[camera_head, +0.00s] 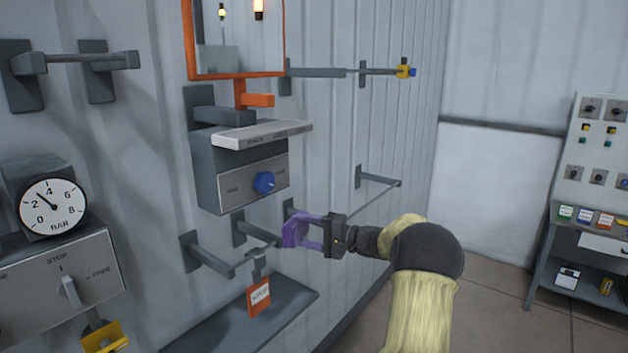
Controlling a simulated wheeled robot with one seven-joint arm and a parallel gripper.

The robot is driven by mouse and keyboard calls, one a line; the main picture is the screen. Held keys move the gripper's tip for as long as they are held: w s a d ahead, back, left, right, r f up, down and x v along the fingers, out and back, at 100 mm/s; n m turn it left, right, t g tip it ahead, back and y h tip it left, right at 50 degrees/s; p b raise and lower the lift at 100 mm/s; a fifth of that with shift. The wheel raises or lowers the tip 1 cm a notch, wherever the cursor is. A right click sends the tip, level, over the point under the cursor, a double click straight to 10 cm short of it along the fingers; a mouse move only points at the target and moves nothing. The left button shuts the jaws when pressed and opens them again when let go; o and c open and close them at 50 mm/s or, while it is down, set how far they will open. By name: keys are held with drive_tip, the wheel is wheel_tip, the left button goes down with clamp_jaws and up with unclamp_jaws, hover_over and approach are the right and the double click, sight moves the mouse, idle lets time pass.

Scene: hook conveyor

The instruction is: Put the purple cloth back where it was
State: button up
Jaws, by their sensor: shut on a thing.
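The purple cloth (296,232) is at the centre of the head view, by the wall under the grey control box. My gripper (318,238) comes from the right and is shut on the cloth. The cloth overlaps a wall peg (289,208) behind it in the picture; I cannot tell whether they touch. The jaw tips are partly hidden by the cloth.
To the left are a peg (207,257) and another peg (254,229) near a hanging orange tag (259,297). A grey ledge (285,304) lies below. A long thin rod (378,181) is to the right. The control box with blue knob (264,183) is above.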

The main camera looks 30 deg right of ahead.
drive_tip(key=s+a+f+n+g+y, duration=0.15)
drive_tip(key=a+f, duration=0.45)
drive_tip(key=f, duration=0.6)
drive_tip(key=s+a+f+g+y, duration=0.1)
drive_tip(key=s+a+f, duration=0.3)
drive_tip(key=f, duration=0.9)
drive_tip(key=s+a+f+n, duration=0.1)
drive_tip(key=s+a+f, duration=0.4)
drive_tip(key=a, duration=0.3)
drive_tip(key=s+a+f+n+g+y, duration=0.1)
drive_tip(key=s+a+f, duration=0.3)
drive_tip(key=a+f, duration=0.3)
drive_tip(key=shift+s+a, duration=0.4)
drive_tip(key=shift+a, duration=0.4)
